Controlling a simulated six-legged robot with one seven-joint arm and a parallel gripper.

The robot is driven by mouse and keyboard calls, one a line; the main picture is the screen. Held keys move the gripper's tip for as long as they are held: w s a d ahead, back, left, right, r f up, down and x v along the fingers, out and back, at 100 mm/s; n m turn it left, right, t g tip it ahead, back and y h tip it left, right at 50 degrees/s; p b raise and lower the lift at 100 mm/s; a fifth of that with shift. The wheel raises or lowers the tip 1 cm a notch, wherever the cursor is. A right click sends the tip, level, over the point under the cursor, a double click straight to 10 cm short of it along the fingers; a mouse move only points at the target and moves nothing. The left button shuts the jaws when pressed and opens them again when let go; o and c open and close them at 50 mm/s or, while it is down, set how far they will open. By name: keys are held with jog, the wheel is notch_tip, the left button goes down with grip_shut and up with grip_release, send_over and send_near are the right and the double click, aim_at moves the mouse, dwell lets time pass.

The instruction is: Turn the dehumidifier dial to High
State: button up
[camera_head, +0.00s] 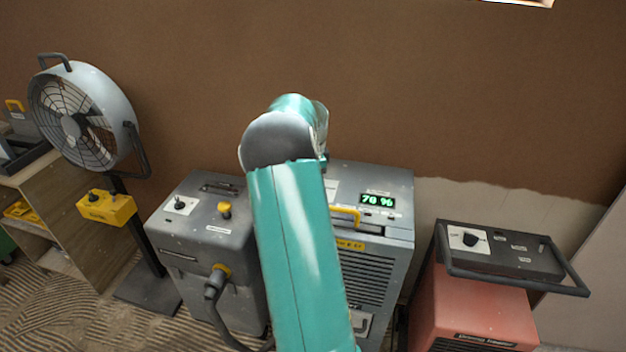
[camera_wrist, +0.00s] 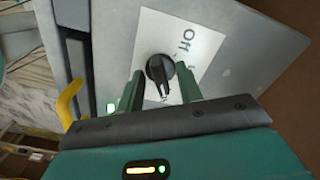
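The dehumidifier (camera_head: 373,237) is the grey machine in the middle, with a green display reading 70 %. My teal arm hides its dial and my gripper in the head view. In the wrist view, the black dial (camera_wrist: 158,68) sits on a white label (camera_wrist: 152,28) with "Off" printed at its upper right; other lettering is cut off or hidden. A light mark shows at the dial's lower end. My gripper (camera_wrist: 161,76) is open, one finger on each side of the dial. I cannot tell whether either finger touches it.
A yellow handle (camera_head: 345,217) is on the dehumidifier beside my arm. A grey machine (camera_head: 205,235) with a hose stands close on the left, a red heater (camera_head: 470,300) on the right. A fan (camera_head: 82,115) stands far left. The brown plaster wall (camera_head: 440,80) is behind.

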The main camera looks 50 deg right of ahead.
notch_tip(320, 180, up, 14)
dwell(0.7)
jog(key=shift+f, duration=0.1)
dwell(0.3)
